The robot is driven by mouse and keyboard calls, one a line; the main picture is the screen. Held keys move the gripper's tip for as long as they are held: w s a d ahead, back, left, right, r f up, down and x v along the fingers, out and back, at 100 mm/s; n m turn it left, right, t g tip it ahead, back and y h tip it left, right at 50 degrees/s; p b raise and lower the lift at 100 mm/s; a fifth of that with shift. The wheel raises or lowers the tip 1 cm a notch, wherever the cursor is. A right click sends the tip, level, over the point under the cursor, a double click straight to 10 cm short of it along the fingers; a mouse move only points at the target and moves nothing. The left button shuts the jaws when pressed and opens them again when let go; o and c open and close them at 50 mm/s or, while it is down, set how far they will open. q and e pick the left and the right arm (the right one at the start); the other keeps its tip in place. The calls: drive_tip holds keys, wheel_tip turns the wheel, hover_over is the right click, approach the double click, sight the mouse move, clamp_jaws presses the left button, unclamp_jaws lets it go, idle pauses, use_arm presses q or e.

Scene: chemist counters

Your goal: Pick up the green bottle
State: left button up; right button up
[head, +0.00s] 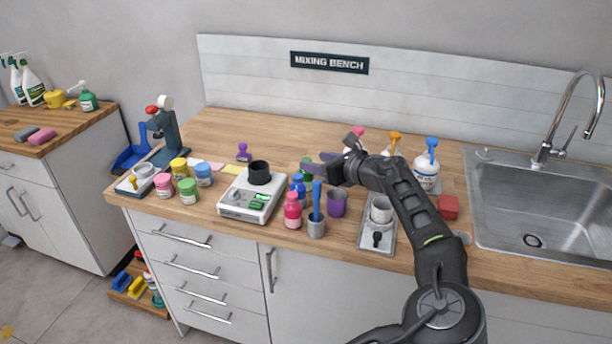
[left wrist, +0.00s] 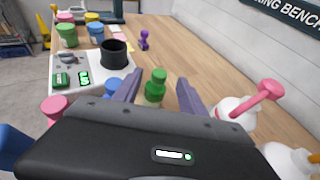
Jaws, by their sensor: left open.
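The green bottle (left wrist: 155,90) stands upright on the wooden counter, between the two spread fingers of my left gripper (left wrist: 160,82) in the left wrist view. Its lower part is hidden behind the gripper body. I cannot see either finger touching the bottle. My right gripper is not in view.
A scale (head: 240,205) with a black cup is to the left. White pump bottles (head: 427,172) stand right, before the sink (head: 530,205).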

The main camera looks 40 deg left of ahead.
sight(306, 159)
use_arm(q)
drive_tip(key=p+x, duration=0.1)
drive_tip(key=x, duration=0.4)
drive_tip(key=shift+f, duration=0.15)
drive_tip(key=shift+c, duration=0.2)
idle(0.5)
clamp_jaws()
idle(0.3)
idle(0.9)
